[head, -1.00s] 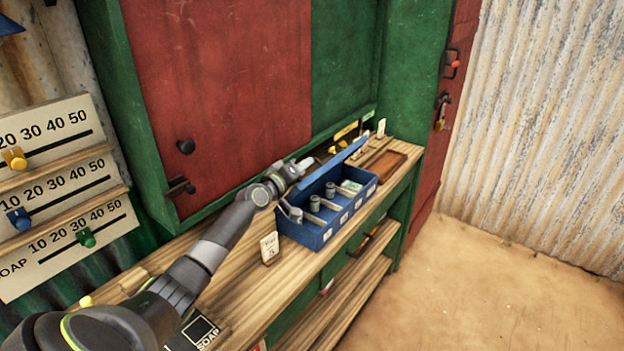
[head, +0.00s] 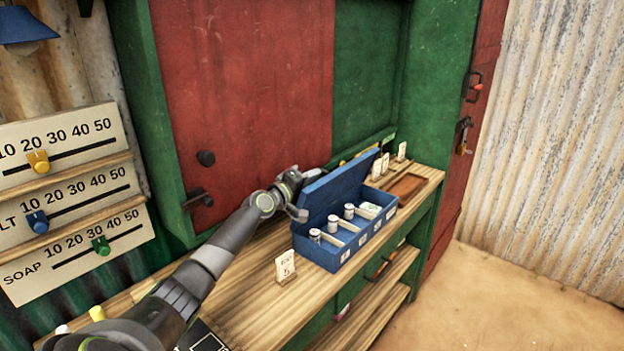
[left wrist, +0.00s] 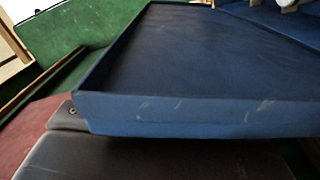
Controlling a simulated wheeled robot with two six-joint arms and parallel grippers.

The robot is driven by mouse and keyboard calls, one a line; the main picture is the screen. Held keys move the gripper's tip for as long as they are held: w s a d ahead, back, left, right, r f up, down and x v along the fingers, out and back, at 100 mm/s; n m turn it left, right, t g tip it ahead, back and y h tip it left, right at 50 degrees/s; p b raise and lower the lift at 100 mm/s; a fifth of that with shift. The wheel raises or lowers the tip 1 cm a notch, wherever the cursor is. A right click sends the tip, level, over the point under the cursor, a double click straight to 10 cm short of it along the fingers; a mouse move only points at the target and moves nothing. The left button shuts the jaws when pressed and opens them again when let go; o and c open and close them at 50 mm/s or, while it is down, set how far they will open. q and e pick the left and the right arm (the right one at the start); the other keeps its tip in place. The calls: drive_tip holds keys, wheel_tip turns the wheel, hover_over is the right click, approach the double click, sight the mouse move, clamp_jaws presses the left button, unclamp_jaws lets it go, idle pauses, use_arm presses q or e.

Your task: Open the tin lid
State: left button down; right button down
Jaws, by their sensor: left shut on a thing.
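The blue tin (head: 352,252) stands on the wooden counter with its lid raised steeply along its back side. The lid (head: 342,188) fills much of the left wrist view (left wrist: 190,60), with its rim running across the lower part. Inside the tin are small cylinders in compartments and a pale green-and-white item. My left gripper (head: 302,205) is at the left end of the lid and shut on it. Its fingertips are partly hidden by the lid. One dark finger shows below the lid's rim in the left wrist view. My right gripper is out of view.
A price card (head: 286,267) stands left of the tin. A brown tray (head: 409,186) and more cards are to its right. The red panel (head: 240,90) and green frame rise close behind. Slider boards (head: 65,190) hang at left. The counter's (head: 265,315) near left part is mostly clear.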

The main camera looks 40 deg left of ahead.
use_arm(q)
drive_tip(key=c, duration=1.5)
unclamp_jaws()
drive_tip(key=shift+a, duration=0.15)
drive_tip(key=shift+s, duration=0.1)
drive_tip(key=s+p, duration=0.1)
drive_tip(key=s, duration=0.4)
drive_tip(key=s+a+p, duration=0.1)
drive_tip(key=s+p, duration=0.1)
drive_tip(key=s, duration=0.4)
drive_tip(key=s+p, duration=0.1)
drive_tip(key=s, duration=0.5)
drive_tip(key=shift+s+a+f+p, duration=0.1)
drive_tip(key=shift+a+p, duration=0.05)
drive_tip(key=shift+p, duration=0.2)
drive_tip(key=shift+f, duration=0.1)
